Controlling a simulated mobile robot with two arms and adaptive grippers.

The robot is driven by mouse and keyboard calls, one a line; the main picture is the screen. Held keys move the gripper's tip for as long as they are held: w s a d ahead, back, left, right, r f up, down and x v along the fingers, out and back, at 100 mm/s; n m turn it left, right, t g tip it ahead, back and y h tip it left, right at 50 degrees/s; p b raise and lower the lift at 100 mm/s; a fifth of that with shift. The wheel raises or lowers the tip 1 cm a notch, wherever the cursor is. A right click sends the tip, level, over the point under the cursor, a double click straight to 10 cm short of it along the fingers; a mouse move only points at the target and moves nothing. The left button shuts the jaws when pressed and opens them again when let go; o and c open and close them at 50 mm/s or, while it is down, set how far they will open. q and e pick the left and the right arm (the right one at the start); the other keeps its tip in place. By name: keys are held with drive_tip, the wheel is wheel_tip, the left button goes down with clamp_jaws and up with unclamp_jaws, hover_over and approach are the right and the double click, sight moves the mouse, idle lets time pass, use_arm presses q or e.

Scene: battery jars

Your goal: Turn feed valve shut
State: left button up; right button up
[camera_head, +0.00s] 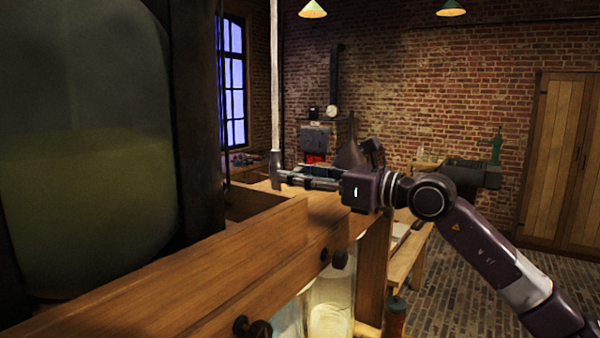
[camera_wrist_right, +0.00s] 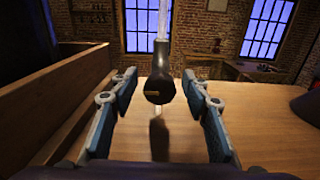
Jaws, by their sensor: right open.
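The feed valve (camera_head: 277,165) appears to be the grey fitting at the lower end of a pale vertical pipe (camera_head: 274,75). In the right wrist view the fitting (camera_wrist_right: 160,86) is a dark, rounded body with a small brass-coloured mark on its face. It hangs above a wooden surface. My right gripper (camera_head: 291,179) reaches in from the right at its height. Its two blue-padded fingers stand apart, one on each side of the fitting in the wrist view, with visible gaps. I cannot tell how the valve is set. My left gripper is out of view.
A large glass jar (camera_head: 85,190) with yellow-green liquid fills the left. A wooden beam (camera_head: 150,290) with dark knobs crosses the front. A smaller jar (camera_head: 331,305) stands below it. A wooden wall (camera_wrist_right: 50,95) lies left of my fingers.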

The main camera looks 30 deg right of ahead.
drive_tip(key=c, duration=0.7)
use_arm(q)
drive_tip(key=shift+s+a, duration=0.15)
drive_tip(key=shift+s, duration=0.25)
use_arm(e)
drive_tip(key=c, duration=0.4)
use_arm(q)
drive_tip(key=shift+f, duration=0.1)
use_arm(e)
drive_tip(key=shift+m, duration=0.3)
drive_tip(key=m, duration=0.3)
drive_tip(key=shift+d+b, duration=0.1)
drive_tip(key=shift+b, duration=0.3)
drive_tip(key=m, duration=0.9)
drive_tip(key=shift+d+f+m+b, duration=0.1)
drive_tip(key=shift+m+b, duration=0.2)
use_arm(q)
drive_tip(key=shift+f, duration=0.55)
use_arm(e)
drive_tip(key=shift+m, duration=2.3)
drive_tip(key=shift+f, duration=0.1)
